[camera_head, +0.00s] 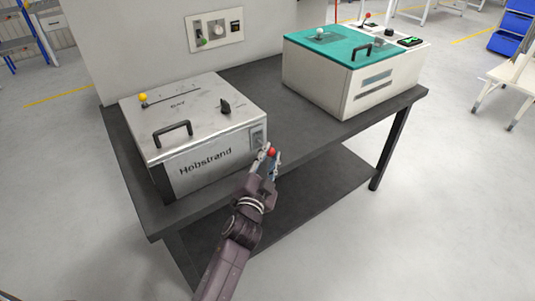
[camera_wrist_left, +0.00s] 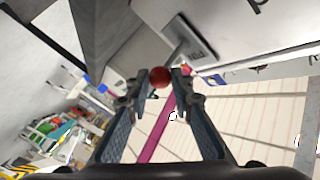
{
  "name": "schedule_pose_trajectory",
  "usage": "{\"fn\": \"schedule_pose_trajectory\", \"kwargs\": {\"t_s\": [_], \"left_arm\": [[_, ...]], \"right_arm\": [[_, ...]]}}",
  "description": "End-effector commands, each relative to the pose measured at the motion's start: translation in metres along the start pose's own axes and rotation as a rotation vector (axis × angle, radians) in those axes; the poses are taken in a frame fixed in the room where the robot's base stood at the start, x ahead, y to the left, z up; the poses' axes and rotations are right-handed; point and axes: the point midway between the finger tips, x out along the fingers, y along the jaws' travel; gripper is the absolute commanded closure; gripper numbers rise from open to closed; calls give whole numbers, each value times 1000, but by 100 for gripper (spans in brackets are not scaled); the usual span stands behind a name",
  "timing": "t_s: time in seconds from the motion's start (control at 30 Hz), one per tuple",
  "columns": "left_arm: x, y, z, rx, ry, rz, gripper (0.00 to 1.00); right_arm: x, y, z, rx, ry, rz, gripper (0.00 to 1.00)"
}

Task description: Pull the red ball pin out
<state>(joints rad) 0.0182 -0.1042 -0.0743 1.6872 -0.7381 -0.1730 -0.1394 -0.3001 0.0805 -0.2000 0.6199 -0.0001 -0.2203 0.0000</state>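The red ball (camera_head: 271,152) of the pin is at the right front corner of the steel box marked Hobstrand (camera_head: 205,160). My left gripper (camera_head: 270,156) has one finger on each side of the ball. In the left wrist view the red ball (camera_wrist_left: 160,77) sits between the two fingertips (camera_wrist_left: 158,88), close to both. The fingers look partly open, with narrow gaps beside the ball; firm contact does not show. My right gripper is in neither view.
The box has a black handle (camera_head: 173,132), a black knob (camera_head: 225,105) and a yellow ball knob (camera_head: 143,97). A white machine with a teal top (camera_head: 330,43) shares the dark table (camera_head: 290,119). A wall panel (camera_head: 216,29) is behind. The table is bare between the machines.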

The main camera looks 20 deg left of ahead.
Motion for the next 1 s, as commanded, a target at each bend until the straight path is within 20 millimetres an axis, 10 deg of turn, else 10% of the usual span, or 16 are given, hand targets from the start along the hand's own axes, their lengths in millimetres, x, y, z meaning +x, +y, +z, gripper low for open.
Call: {"fn": "schedule_pose_trajectory", "kwargs": {"t_s": [0.53,1.0], "left_arm": [[-7,2,1,1,-1,3,62],[-92,3,1,0,-3,5,62]], "right_arm": [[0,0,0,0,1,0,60],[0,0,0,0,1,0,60]]}}
